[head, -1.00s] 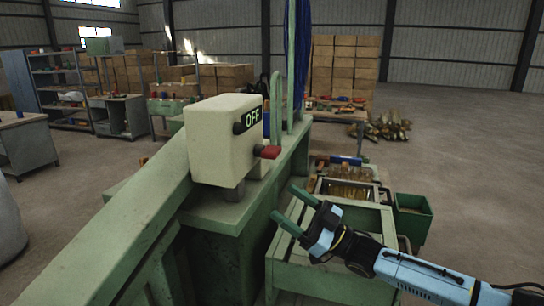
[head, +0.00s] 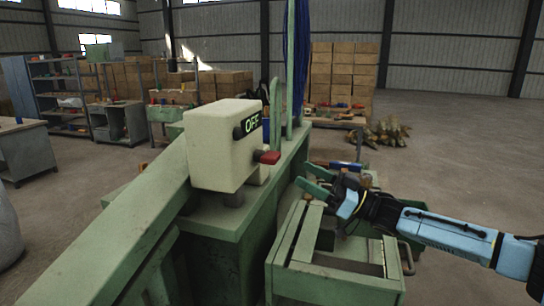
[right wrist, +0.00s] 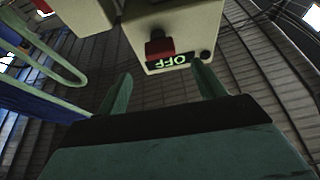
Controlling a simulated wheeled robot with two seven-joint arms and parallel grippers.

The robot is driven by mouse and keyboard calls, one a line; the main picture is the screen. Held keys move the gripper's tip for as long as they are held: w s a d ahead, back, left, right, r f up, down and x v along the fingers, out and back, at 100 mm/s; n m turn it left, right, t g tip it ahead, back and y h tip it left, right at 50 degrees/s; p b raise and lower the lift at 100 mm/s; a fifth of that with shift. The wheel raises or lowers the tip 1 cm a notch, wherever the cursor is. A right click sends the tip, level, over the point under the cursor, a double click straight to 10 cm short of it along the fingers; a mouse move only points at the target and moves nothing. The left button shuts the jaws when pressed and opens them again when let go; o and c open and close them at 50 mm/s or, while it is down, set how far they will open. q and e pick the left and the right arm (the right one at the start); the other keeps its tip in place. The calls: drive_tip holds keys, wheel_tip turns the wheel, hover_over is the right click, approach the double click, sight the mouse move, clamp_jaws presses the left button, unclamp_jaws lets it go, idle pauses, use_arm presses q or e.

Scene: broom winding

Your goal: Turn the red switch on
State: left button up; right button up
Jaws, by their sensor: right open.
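The red switch (head: 267,157) sticks out from the right side of the cream control box (head: 222,140). The box's display (head: 250,124) reads OFF in green. My right gripper (head: 305,174) is to the right of the switch and a little lower in the picture, apart from it, with its green fingers pointing left. In the right wrist view the red switch (right wrist: 160,46) and the upside-down OFF display lie beyond the open, empty fingers (right wrist: 163,75). My left gripper is not in view.
The box stands on a green machine frame (head: 120,240). A green drawer-like tray (head: 345,268) with a handle lies under my right arm. Blue strands (head: 298,50) hang behind the box beside a green post. Open floor lies to the right.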

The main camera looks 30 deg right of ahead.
sight(273, 154)
drive_tip(key=p+x, duration=0.2)
drive_tip(key=x, duration=0.6)
drive_tip(key=shift+w+a+r, duration=0.1)
drive_tip(key=shift+p+x, duration=0.4)
drive_tip(key=shift+x, duration=0.4)
drive_tip(key=c, duration=1)
